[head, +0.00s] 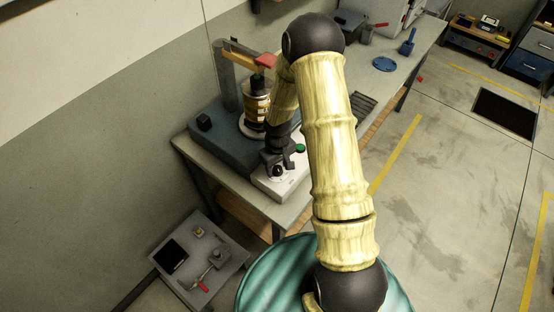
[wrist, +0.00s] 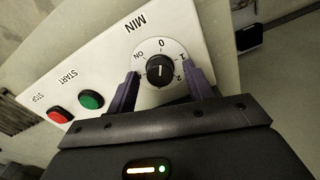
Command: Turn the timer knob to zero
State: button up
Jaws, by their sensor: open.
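The timer knob (wrist: 160,70) is a round black knob with a white mark, on a pale dial marked ON, 0, 1 and 2 under the word MIN. The white mark looks nearly upright in the wrist view, roughly in line with the 0; which end is the pointer is unclear. My gripper (wrist: 163,73) is open, its two purple fingers on either side of the knob with gaps showing. In the head view my gripper (head: 277,160) points down at the panel, and the dark knob (head: 277,171) shows just below it.
The white control panel (head: 272,190) also carries a green START button (wrist: 92,99) and a red STOP button (wrist: 58,115). A machine with a metal column (head: 228,80) stands behind on the bench. A low grey stand (head: 230,258) with tools is at lower left.

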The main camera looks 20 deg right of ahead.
aim_at(277, 168)
notch_tip(277, 168, up, 17)
jog(key=b, duration=0.2)
jog(key=shift+r, duration=0.2)
dwell(0.6)
jog(key=s+r+m+t, duration=0.2)
jog(key=s+r+m, duration=0.1)
jog(key=s, duration=1.1)
jog(key=shift+s+m+t, duration=0.25)
jog(key=shift+m+t, duration=0.05)
jog(key=shift+m, duration=0.4)
jog(key=shift+r, duration=0.1)
jog(key=shift+c, duration=0.2)
jog(key=c, duration=0.3)
jog(key=shift+a, duration=0.1)
